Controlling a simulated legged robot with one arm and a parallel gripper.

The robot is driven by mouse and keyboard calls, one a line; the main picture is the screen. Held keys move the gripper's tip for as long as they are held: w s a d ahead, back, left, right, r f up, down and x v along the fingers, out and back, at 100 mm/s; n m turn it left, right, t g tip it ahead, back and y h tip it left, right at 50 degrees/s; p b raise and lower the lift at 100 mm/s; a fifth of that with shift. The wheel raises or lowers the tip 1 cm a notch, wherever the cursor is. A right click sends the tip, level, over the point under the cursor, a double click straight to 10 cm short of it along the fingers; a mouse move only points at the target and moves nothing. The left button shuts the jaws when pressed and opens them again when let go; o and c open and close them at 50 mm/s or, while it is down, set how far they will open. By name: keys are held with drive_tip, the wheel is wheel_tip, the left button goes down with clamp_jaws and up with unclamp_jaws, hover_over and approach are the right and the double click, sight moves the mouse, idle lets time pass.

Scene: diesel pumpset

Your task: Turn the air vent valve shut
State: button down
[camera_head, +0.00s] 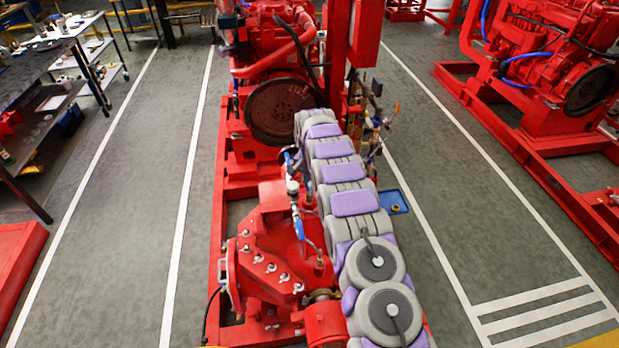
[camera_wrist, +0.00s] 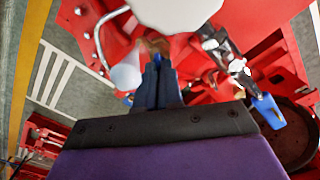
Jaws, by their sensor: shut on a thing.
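In the wrist view my gripper (camera_wrist: 158,72) has its dark fingers close together on a small blue part, seemingly the air vent valve handle. The fingers hide most of it, so its angle cannot be told. A brass-coloured piece shows just beyond the fingertips. A silver valve (camera_wrist: 222,45) with a blue lever (camera_wrist: 268,110) is to the right, apart from the fingers. In the head view a blue lever (camera_head: 299,228) and a white-topped fitting (camera_head: 293,186) stand above the red pump casing (camera_head: 270,260). My arm hides the gripper there.
A white rounded part (camera_wrist: 175,8) is close above the fingers, and a pale cone-shaped part (camera_wrist: 126,76) is close to their left. The red engine (camera_head: 275,60) stands behind the pump.

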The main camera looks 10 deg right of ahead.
drive_tip(key=m+p, duration=0.2)
drive_tip(key=m, duration=0.3)
drive_tip(key=shift+a+r, duration=0.1)
drive_tip(key=m+p, duration=0.2)
drive_tip(key=m, duration=0.3)
drive_tip(key=shift+w+m, duration=0.1)
drive_tip(key=shift+m, duration=0.3)
drive_tip(key=c, duration=1.3)
unclamp_jaws()
wheel_tip(320, 180, up, 17)
drive_tip(key=p, duration=0.1)
drive_tip(key=shift+p, duration=0.3)
drive_tip(key=shift+a+r, duration=0.1)
